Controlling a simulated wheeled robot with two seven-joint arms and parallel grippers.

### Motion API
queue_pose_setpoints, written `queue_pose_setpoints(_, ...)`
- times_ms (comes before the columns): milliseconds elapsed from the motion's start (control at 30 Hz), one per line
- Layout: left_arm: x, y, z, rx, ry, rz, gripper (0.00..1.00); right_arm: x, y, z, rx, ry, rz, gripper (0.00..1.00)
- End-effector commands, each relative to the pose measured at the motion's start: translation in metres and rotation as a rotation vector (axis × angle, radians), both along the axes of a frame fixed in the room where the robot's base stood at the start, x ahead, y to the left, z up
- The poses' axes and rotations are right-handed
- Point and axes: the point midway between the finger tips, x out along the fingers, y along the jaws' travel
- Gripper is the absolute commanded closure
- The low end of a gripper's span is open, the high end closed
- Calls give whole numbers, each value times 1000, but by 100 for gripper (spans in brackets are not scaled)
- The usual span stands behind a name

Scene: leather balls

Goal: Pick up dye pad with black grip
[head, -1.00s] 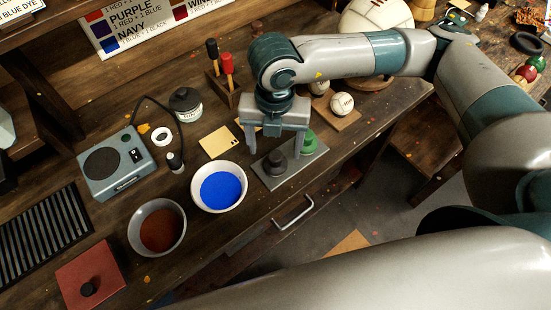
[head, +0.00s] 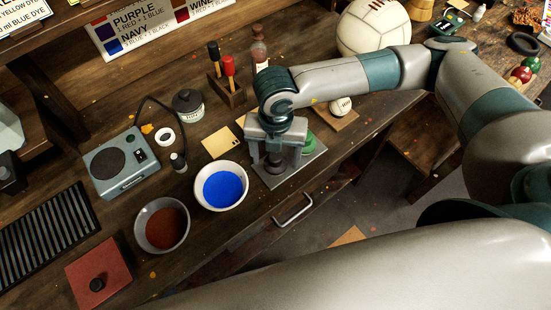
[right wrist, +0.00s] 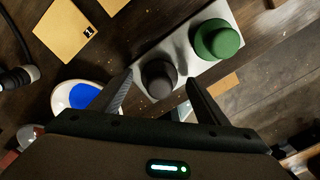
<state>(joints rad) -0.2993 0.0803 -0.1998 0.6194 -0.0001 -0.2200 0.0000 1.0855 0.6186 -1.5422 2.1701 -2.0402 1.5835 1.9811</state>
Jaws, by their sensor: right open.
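A dark pad with a black grip (head: 274,160) stands on a pale grey plate (head: 283,181) at the front edge of the bench. A pad with a green grip (head: 308,145) stands beside it on the plate. My right gripper (head: 276,163) is open over the dark pad, fingers pointing down on either side of it. In the right wrist view the dark grip (right wrist: 158,78) shows between the two separated fingers (right wrist: 159,86), and the green one (right wrist: 217,39) lies outside, up and right. Contact cannot be told. My left gripper is not in view.
A bowl of blue dye (head: 221,186) stands just left of the plate, and a bowl of reddish-brown dye (head: 162,224) further left. A red square with a black knob (head: 98,272) lies at lower left.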

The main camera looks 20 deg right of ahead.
Motion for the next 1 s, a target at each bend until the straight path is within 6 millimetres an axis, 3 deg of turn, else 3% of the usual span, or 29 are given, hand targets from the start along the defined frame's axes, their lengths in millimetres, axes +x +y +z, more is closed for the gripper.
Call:
queue_pose_setpoints(400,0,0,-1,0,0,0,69,0,0,0,0,0,1,31)
queue_pose_setpoints(467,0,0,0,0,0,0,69,0,0,0,0,0,1,43)
queue_pose_setpoints(600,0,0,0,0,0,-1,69,0,0,0,0,0,1,76)
queue_pose_setpoints(1000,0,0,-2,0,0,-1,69,0,1,2,1,0,1,76)
